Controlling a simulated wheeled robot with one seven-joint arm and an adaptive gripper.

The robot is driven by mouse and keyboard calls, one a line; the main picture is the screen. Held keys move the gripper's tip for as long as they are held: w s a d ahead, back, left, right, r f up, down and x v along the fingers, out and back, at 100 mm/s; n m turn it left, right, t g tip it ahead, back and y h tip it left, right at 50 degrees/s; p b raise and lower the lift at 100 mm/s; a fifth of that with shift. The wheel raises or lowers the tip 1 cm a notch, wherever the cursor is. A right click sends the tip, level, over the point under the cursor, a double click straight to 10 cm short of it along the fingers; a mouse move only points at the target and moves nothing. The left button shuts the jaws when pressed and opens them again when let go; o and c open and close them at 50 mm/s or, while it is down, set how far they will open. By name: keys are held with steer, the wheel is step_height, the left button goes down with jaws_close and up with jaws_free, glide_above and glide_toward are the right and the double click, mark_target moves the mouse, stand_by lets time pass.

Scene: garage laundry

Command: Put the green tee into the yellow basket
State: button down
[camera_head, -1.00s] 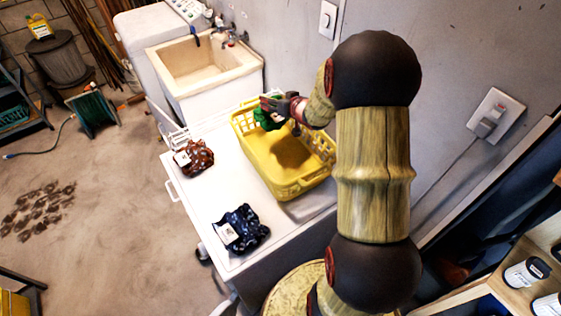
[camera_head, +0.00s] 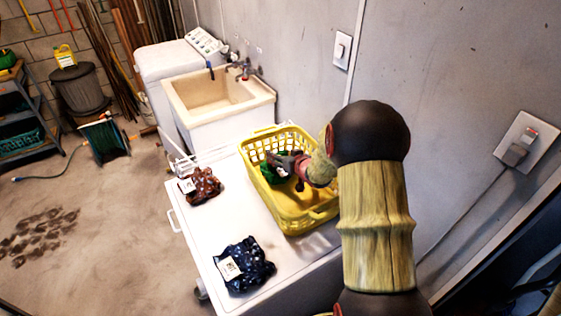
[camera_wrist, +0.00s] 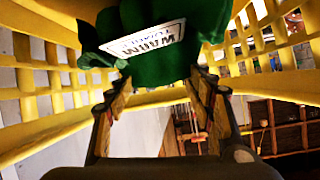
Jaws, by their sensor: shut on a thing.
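The yellow basket (camera_head: 297,216) stands on the white machine top, with slotted sides. The green tee (camera_head: 270,171) is inside the basket, toward its far left end. My gripper (camera_head: 275,164) reaches down into the basket and is shut on the tee. In the wrist view the green tee (camera_wrist: 208,30) hangs at the fingertips of my gripper (camera_wrist: 165,85), with a white label reading "WARM". Yellow basket walls (camera_wrist: 50,112) show on both sides of it there. I cannot tell whether the tee touches the basket floor.
A brown patterned garment (camera_head: 203,186) and a dark blue one (camera_head: 245,264) lie on the white machine top (camera_head: 207,232) left of the basket. A utility sink (camera_head: 215,97) stands behind it. The grey wall (camera_head: 440,75) is close on the right.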

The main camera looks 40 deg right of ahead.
steer(key=shift+f, duration=0.55)
steer(key=shift+f, duration=0.1)
steer(key=c, duration=0.8)
jaws_free()
steer(key=shift+f, duration=0.1)
steer(key=shift+o, duration=0.2)
